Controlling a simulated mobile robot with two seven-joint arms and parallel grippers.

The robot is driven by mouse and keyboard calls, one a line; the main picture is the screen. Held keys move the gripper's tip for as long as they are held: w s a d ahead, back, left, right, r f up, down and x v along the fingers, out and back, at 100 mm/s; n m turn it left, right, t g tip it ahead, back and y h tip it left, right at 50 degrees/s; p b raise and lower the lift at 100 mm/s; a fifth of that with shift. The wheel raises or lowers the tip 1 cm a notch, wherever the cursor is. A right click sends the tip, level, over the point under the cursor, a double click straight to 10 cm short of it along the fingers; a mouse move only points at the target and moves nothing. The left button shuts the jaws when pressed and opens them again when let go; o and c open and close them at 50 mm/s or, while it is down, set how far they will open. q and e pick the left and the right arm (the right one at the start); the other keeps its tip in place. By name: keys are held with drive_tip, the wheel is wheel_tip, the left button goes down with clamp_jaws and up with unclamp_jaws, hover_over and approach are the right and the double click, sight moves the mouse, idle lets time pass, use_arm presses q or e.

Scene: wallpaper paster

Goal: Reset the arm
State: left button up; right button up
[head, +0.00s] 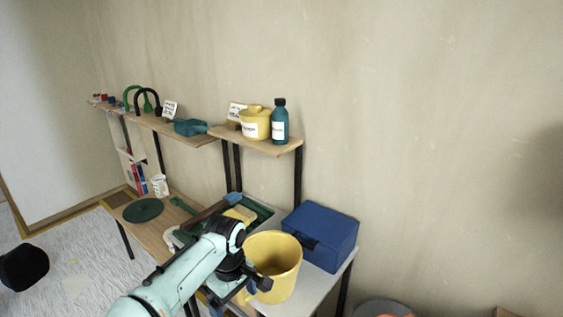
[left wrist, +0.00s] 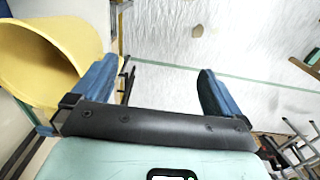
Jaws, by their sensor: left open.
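My left arm comes in from the bottom left in the head view, and its gripper (head: 254,290) is in front of the yellow bucket (head: 277,262). In the left wrist view the two blue fingers of my left gripper (left wrist: 160,88) are wide apart with nothing between them. The yellow bucket (left wrist: 38,62) is close beside the left finger there; whether they touch I cannot tell. My right gripper is in neither view.
A blue box (head: 322,236) stands on the white table (head: 318,287), right of the bucket. A dark green tray (head: 262,212) lies behind it. A shelf (head: 270,148) above holds a yellow jar (head: 255,125) and a teal bottle (head: 280,122). Open floor (head: 85,255) is at left.

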use_arm(q)
drive_tip(key=s+f+m+g+h, duration=0.1)
drive_tip(key=s+f+m, duration=0.15)
drive_tip(key=f, duration=1.25)
drive_tip(key=s+f+m+g+h, duration=0.15)
drive_tip(key=s+f, duration=0.25)
drive_tip(key=f, duration=1)
drive_tip(key=s+f+m, duration=0.1)
drive_tip(key=s+f, duration=0.5)
drive_tip(key=s, duration=0.6)
drive_tip(key=s+a+f+m+t+p, duration=0.1)
drive_tip(key=s+f, duration=0.5)
drive_tip(key=s, duration=0.6)
drive_tip(key=shift+s+a+h, duration=0.3)
drive_tip(key=shift+s+h, duration=0.1)
drive_tip(key=shift+h, duration=0.05)
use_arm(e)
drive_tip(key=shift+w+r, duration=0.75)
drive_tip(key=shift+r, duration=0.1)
